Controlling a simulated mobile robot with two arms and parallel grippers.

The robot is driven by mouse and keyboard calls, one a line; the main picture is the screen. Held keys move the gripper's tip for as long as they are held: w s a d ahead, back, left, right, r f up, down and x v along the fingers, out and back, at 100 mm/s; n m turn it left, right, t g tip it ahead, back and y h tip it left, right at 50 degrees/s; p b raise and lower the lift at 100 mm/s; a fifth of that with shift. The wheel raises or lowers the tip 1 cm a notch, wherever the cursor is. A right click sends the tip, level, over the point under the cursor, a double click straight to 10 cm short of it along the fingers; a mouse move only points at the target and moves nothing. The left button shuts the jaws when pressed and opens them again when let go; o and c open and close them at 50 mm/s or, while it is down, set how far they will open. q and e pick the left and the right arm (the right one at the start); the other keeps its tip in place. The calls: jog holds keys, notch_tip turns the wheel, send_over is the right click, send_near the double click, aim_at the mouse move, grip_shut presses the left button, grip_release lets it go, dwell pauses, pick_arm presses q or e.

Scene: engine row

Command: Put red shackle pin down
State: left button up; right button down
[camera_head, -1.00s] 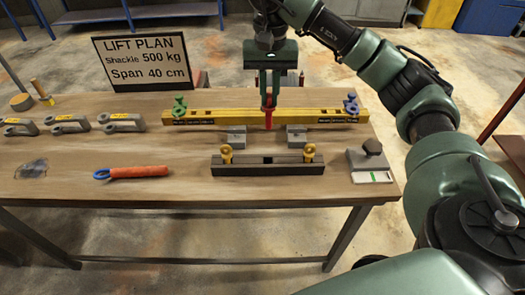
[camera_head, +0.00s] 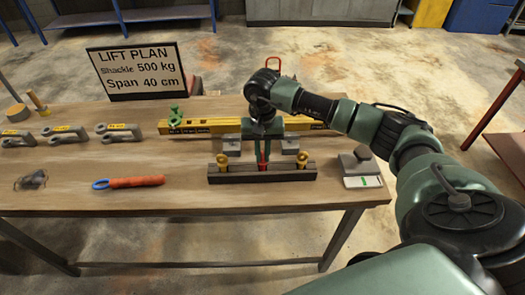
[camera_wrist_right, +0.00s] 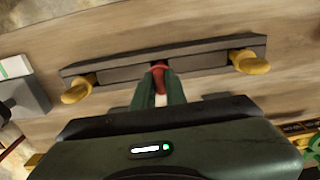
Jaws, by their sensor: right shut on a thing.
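My right gripper (camera_head: 262,143) is shut on the red shackle pin (camera_head: 264,161). The pin hangs upright at the middle of the dark holder bar (camera_head: 236,179), between two yellow pins (camera_head: 221,160) (camera_head: 302,160) standing in it. In the right wrist view the fingers (camera_wrist_right: 160,92) grip the red pin (camera_wrist_right: 159,68), whose end overlaps the middle of the holder (camera_wrist_right: 205,61). I cannot tell whether the pin touches the holder or is in a slot. My left gripper is not in view.
Behind the holder lies the yellow beam (camera_head: 195,127) with a green shackle (camera_head: 176,115), near grey blocks (camera_head: 231,146). An orange sling (camera_head: 135,182) lies in front. A grey block with a knob (camera_head: 356,161) stands at right.

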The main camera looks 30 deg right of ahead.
jog(key=shift+f, duration=0.2)
jog(key=c, duration=1.5)
grip_release()
jog(key=shift+o, duration=0.2)
jog(key=shift+r, duration=0.1)
jog(key=shift+r, duration=0.2)
notch_tip(320, 180, up, 12)
jog(key=b, duration=0.4)
jog(key=shift+a+f, duration=0.1)
jog(key=shift+a, duration=0.05)
